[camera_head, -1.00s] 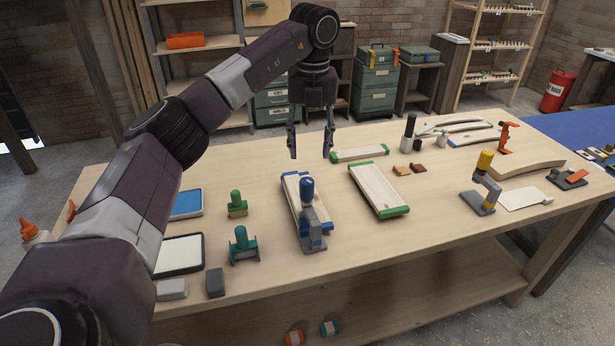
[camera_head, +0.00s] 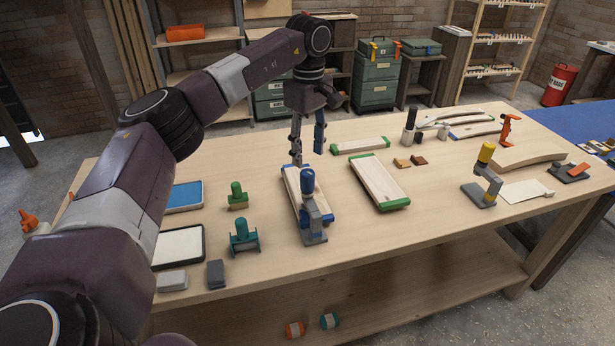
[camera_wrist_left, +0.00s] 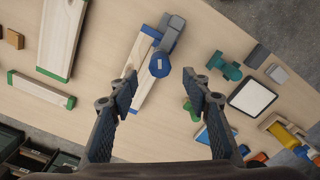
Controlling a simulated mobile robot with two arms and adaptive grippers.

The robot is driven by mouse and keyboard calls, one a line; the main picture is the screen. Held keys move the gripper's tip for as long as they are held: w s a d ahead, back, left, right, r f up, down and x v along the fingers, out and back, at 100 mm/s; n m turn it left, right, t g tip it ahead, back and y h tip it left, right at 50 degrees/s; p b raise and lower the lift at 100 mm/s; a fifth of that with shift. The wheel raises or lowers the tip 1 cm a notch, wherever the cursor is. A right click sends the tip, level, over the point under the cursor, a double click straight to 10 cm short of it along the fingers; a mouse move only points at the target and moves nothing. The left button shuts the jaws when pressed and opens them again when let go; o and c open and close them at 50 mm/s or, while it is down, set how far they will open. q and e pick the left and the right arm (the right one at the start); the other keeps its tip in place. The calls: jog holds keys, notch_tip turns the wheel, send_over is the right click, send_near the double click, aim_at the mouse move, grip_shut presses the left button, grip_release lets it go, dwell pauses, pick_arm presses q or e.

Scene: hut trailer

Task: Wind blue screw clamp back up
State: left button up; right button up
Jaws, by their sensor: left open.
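The blue screw clamp (camera_head: 309,198) stands at the near end of a pale board with blue ends (camera_head: 292,187). It has a blue round top and a grey body and foot. It also shows in the left wrist view (camera_wrist_left: 160,64), ahead of the fingers. My left gripper (camera_head: 307,158) is open and empty, above and behind the clamp, near the board's far end. In the left wrist view its two fingertips (camera_wrist_left: 163,88) are wide apart, with the clamp beyond them and apart from them. My right gripper is not in view.
A green-ended board (camera_head: 378,181) lies to the right, and a yellow clamp (camera_head: 483,176) stands beyond it. A teal stamp-like tool (camera_head: 244,236), a green one (camera_head: 238,196) and a white pad (camera_head: 178,247) are to the left. Bare table lies in front of the green-ended board.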

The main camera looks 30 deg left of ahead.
aim_at(307, 172)
pick_arm(q)
jog(key=m, duration=0.3)
jog(key=shift+a+f, duration=0.1)
jog(key=shift+f, duration=0.2)
notch_tip(307, 172, down, 6)
jog(key=shift+f+p, duration=0.25)
jog(key=shift+p, duration=0.75)
jog(key=shift+f, duration=0.6)
jog(key=c, duration=1.2)
jog(key=shift+o, duration=0.2)
